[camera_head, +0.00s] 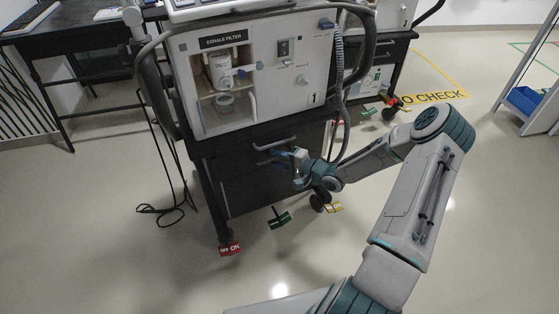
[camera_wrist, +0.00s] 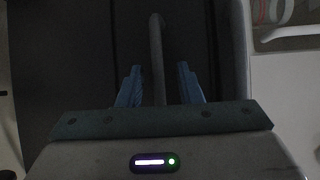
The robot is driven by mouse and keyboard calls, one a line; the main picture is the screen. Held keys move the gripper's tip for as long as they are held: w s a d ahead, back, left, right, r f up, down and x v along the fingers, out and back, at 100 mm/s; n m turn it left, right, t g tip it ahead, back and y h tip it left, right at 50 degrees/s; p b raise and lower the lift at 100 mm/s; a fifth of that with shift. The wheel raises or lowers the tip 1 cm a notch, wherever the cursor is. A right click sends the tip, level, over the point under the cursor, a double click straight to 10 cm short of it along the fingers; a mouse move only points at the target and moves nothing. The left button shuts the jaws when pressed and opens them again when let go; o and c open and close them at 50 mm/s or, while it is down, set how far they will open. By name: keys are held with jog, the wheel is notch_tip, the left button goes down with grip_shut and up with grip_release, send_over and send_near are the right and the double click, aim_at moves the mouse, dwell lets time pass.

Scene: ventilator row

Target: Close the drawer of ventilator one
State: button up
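Ventilator one (camera_head: 250,75) is a white unit marked "1" with an "EXHALE FILTER" window, standing on a black cart. The dark drawer front (camera_head: 237,160) is below it, with a grey bar handle (camera_head: 272,144). How far the drawer stands out is hard to tell. My gripper (camera_head: 290,157) is at the right part of the drawer front, by the handle. In the wrist view my gripper (camera_wrist: 158,85) has its blue fingers spread. The handle bar (camera_wrist: 156,50) runs between them with a gap on each side. The handle's near end is hidden by my gripper.
Red (camera_head: 229,249), green (camera_head: 280,219) and yellow (camera_head: 334,207) caster pedals stick out below the cart. A black cable (camera_head: 165,212) lies on the floor at left. A grey hose (camera_head: 340,85) hangs at the unit's right side. The floor in front is clear.

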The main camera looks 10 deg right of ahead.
jog(key=shift+d, duration=0.15)
jog(key=p+v, duration=0.3)
jog(key=v, duration=1)
jog(key=shift+s+d, duration=0.25)
jog(key=shift+s, duration=0.1)
jog(key=w+d+r+n+g+h+p, duration=0.1)
jog(key=w+r+n+h+p, duration=0.1)
jog(key=r+h+p, duration=0.3)
jog(key=w+d+r+n+g+h+p, duration=0.2)
jog(key=r+h, duration=0.1)
jog(key=r, duration=0.4)
jog(key=s+r+n+g+h+p, duration=0.1)
jog(key=s+r+h+p, duration=0.15)
jog(key=r, duration=0.55)
jog(key=s+r+n+h+p, duration=0.1)
jog(key=s+r+h+p, duration=0.2)
jog(key=r, duration=0.5)
jog(key=s+a+r+n+g+y+p, duration=0.1)
jog(key=s+a+r+p, duration=0.4)
jog(key=s+r, duration=0.5)
jog(key=s+a+r+n+g+y+p, duration=0.1)
jog(key=s+a+r+n+g+p, duration=0.2)
jog(key=s+r, duration=0.7)
jog(key=a+p, duration=0.2)
jog(key=a, duration=0.2)
jog(key=shift+s+a+r, duration=0.2)
jog(key=shift+a+r, duration=0.1)
jog(key=shift+a, duration=0.1)
